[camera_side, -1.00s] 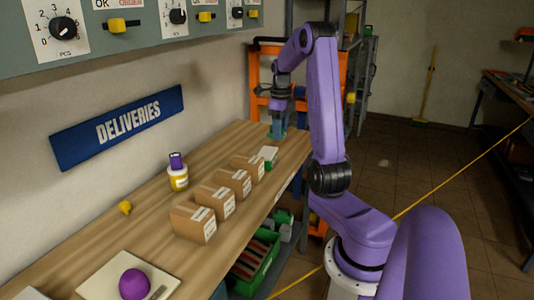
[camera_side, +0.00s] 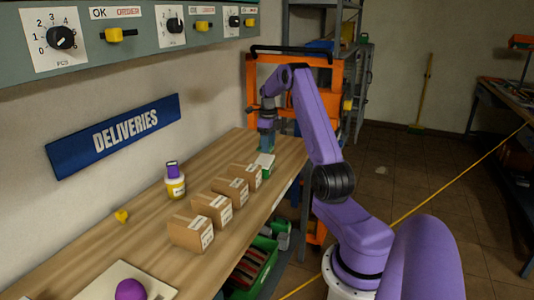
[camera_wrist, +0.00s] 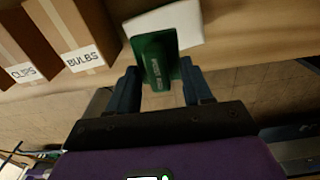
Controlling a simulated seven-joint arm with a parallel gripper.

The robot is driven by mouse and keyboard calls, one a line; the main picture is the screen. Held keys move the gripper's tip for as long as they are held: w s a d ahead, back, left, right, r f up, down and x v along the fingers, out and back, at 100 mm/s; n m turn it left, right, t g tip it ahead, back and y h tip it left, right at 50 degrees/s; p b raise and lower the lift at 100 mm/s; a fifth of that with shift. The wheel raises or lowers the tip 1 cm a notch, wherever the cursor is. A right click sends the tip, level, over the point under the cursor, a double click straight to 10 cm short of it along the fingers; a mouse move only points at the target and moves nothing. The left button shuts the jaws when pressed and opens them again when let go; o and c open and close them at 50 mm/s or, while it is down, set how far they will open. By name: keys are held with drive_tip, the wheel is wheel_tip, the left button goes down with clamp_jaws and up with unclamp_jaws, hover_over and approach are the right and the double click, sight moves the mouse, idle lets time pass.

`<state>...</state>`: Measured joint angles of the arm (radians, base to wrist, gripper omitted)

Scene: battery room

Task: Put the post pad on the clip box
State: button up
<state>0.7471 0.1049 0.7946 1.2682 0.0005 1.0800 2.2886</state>
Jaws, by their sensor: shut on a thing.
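The post pad is a green slab (camera_wrist: 154,62) with pale lettering, partly blurred. It sits between the blue fingers of my gripper (camera_wrist: 160,88) in the wrist view, and the gripper is shut on it. In the side view my gripper (camera_side: 266,150) is low at the far end of the bench, and I cannot tell whether the pad is clear of the surface. The clip box (camera_wrist: 22,72), a brown carton labelled CLIPS, is at the left of the wrist view. It appears to be the second carton from the far end (camera_side: 228,192) in the side view.
The BULBS carton (camera_wrist: 82,58) stands between my gripper and the clip box. A white flat piece (camera_wrist: 180,22) lies behind the pad. Two more cartons (camera_side: 190,234) continue nearer the camera. An orange frame (camera_side: 325,85) is beyond the bench end.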

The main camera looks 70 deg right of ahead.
sight(267, 161)
drive_tip(key=shift+w+d+f, duration=0.45)
drive_tip(key=shift+d+f, duration=0.1)
drive_tip(key=shift+f, duration=1.8)
drive_tip(key=o, duration=1)
drive_tip(key=shift+f, duration=0.15)
